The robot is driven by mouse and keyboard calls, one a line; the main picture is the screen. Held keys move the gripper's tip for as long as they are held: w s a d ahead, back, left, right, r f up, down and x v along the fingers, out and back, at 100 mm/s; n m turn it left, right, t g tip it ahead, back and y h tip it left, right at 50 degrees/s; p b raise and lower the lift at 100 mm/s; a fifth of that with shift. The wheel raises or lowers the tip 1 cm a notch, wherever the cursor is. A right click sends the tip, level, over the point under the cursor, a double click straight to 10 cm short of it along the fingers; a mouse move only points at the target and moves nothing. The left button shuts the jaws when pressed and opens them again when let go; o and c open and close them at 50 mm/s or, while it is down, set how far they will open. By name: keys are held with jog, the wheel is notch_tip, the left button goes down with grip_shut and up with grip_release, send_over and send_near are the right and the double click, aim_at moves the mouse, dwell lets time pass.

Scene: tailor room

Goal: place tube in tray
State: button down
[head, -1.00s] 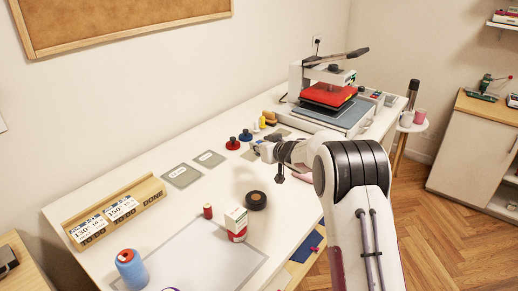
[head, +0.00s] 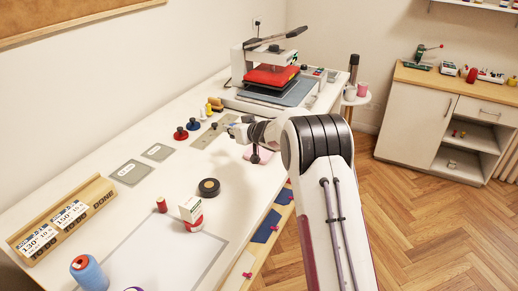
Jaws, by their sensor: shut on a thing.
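My gripper (head: 231,129) is over the far half of the white table, near its right edge, just right of a grey mat (head: 207,140). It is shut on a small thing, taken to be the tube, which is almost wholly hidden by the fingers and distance. I cannot make out its shape or whether it touches the table. No tray can be clearly told apart; flat grey labelled plates (head: 131,173) lie on the left of the table.
A heat press (head: 272,85) stands at the back. Blue and red spools (head: 181,134) and small yellow and white bottles are left of my gripper.

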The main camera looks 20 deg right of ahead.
send_over(258, 149)
jog(key=s, duration=0.4)
jog(key=shift+s+a+r+n+y, duration=0.2)
jog(key=shift+s+a+y, duration=0.05)
jog(key=shift+a, duration=0.2)
jog(key=shift+s+a+r+n+y, duration=0.2)
jog(key=shift+s+a+y, duration=0.05)
jog(key=shift+a, duration=0.15)
jog(key=shift+f, duration=3.15)
jog(key=shift+f, duration=1.85)
jog(key=shift+f, duration=0.15)
jog(key=c, duration=1.9)
grip_release()
